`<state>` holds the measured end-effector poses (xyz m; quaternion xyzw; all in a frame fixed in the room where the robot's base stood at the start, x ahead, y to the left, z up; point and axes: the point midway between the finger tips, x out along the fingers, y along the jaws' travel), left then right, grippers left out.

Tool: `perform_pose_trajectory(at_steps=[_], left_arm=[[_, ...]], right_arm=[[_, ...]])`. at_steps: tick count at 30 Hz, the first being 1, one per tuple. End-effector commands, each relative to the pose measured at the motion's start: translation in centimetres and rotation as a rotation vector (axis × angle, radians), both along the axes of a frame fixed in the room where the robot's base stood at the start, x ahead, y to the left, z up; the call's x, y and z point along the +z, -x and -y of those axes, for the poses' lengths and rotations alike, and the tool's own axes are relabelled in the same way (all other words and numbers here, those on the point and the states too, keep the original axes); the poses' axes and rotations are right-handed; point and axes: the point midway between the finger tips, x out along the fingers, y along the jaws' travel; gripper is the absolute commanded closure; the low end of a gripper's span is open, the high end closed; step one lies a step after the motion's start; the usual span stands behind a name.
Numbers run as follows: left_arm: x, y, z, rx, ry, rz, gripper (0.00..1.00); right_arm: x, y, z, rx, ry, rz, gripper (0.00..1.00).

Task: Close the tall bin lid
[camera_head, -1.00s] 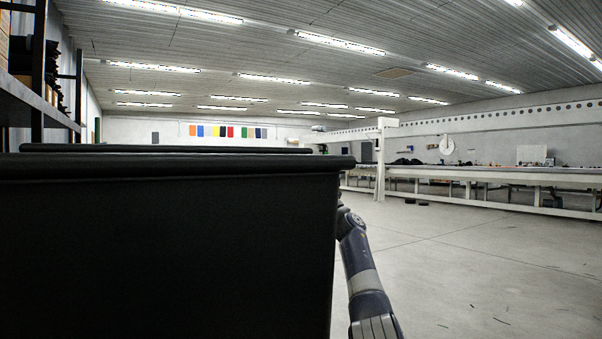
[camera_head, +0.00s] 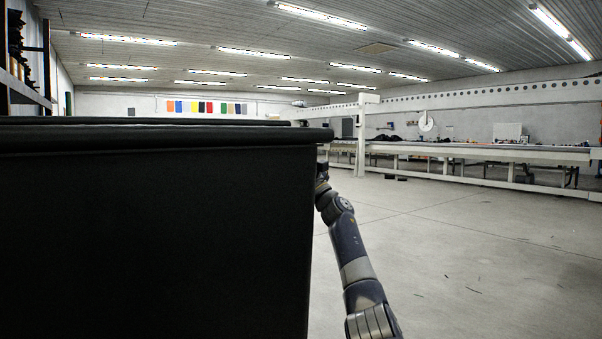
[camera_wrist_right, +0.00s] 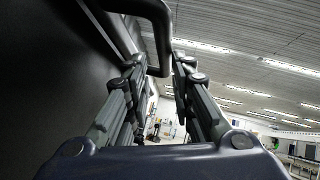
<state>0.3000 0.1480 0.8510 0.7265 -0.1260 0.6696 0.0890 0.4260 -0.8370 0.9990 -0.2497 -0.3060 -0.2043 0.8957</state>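The tall bin (camera_head: 150,240) is black and fills the left of the head view. A thick dark edge (camera_head: 160,138) runs along its top, with a second dark strip (camera_head: 145,121) just behind it. I cannot tell how far the lid is open. My right arm reaches along the bin's right side, and its gripper is hidden there in the head view. In the right wrist view my right gripper (camera_wrist_right: 160,65) has its fingers apart, with a dark bent handle bar (camera_wrist_right: 158,22) reaching down between the fingertips. Contact is unclear. My left gripper is not in view.
A shelf rack (camera_head: 28,95) stands at the far left. A long workbench (camera_head: 470,155) and a pale post (camera_head: 362,135) stand at the back right. The grey floor (camera_head: 480,250) to the right of the bin is open.

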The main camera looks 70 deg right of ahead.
Motion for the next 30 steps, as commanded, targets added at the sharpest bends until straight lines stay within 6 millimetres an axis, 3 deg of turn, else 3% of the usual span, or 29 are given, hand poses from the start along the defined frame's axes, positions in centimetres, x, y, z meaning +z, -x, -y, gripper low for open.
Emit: perform_pose_trajectory(at_steps=[21,30], left_arm=[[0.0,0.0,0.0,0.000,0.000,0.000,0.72],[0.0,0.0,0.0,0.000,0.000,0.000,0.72]], right_arm=[[-4.8,4.9,-1.4,-0.002,-0.002,-0.007,0.79],[-5.6,6.1,-1.7,-0.002,0.000,-0.007,0.79]])
